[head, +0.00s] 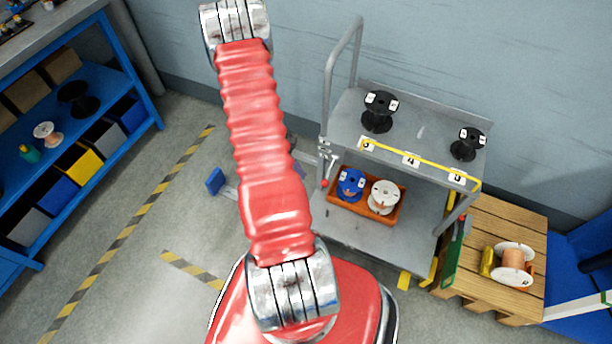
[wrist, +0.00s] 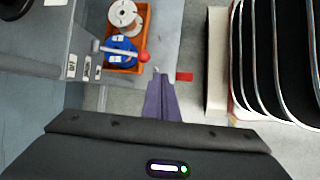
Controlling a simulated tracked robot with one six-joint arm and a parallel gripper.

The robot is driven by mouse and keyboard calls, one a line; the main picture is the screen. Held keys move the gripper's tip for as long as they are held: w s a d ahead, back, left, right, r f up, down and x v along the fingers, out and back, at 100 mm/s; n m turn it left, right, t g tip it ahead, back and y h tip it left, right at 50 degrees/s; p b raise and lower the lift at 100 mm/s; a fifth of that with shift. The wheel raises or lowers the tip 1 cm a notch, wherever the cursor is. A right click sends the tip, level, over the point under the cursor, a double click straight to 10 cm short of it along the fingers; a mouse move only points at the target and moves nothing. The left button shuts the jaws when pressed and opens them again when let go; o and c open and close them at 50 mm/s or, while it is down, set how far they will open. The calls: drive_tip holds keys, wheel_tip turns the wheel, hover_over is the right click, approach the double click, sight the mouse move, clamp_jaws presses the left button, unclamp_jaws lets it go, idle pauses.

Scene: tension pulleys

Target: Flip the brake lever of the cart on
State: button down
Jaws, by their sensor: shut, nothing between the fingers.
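The grey cart (head: 352,222) stands right of my arm in the head view. A pale lever (head: 325,160) with a red knob (head: 325,183) sits at its left front post; I take it for the brake lever. In the wrist view the lever's rod (wrist: 120,50) points right and ends in the red knob (wrist: 144,56). My gripper (wrist: 160,77) is shut and empty, its tips slightly below and right of the knob, seemingly apart from it. The depth between them is unclear. In the head view my red arm largely hides the gripper.
An orange bin (head: 345,207) with blue and white spools is on the cart's lower shelf. Black spools (head: 379,110) stand on top. A wooden pallet (head: 500,235) is at right, a blue shelf unit (head: 130,75) at left. A small red block (wrist: 184,76) lies right of the fingertips.

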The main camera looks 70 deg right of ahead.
drive_tip(key=shift+w+a+r, duration=0.3)
drive_tip(key=shift+w+r, duration=0.05)
drive_tip(key=shift+r, duration=0.25)
drive_tip(key=shift+w+a+r, duration=0.25)
drive_tip(key=shift+w+r, duration=0.1)
drive_tip(key=shift+r, duration=0.2)
drive_tip(key=shift+s, duration=0.1)
drive_tip(key=w+a+r+m+t, duration=0.1)
drive_tip(key=w+a+r, duration=0.3)
drive_tip(key=a+r, duration=0.4)
drive_tip(key=w+a+r+m+t, duration=0.1)
drive_tip(key=w+a+r+t, duration=0.15)
drive_tip(key=a+r, duration=0.6)
drive_tip(key=w+a+r+m+t, duration=0.1)
drive_tip(key=w+a+r, duration=0.4)
drive_tip(key=r, duration=0.5)
drive_tip(key=a+r+n+t+y, duration=0.1)
drive_tip(key=a+r+n+t, duration=0.3)
drive_tip(key=a+r, duration=1.3)
drive_tip(key=a+t, duration=0.2)
drive_tip(key=a, duration=0.1)
drive_tip(key=shift+s+a+r+n+t+y, duration=0.15)
drive_tip(key=shift+s+a+n+t+y, duration=0.15)
drive_tip(key=shift+t, duration=0.05)
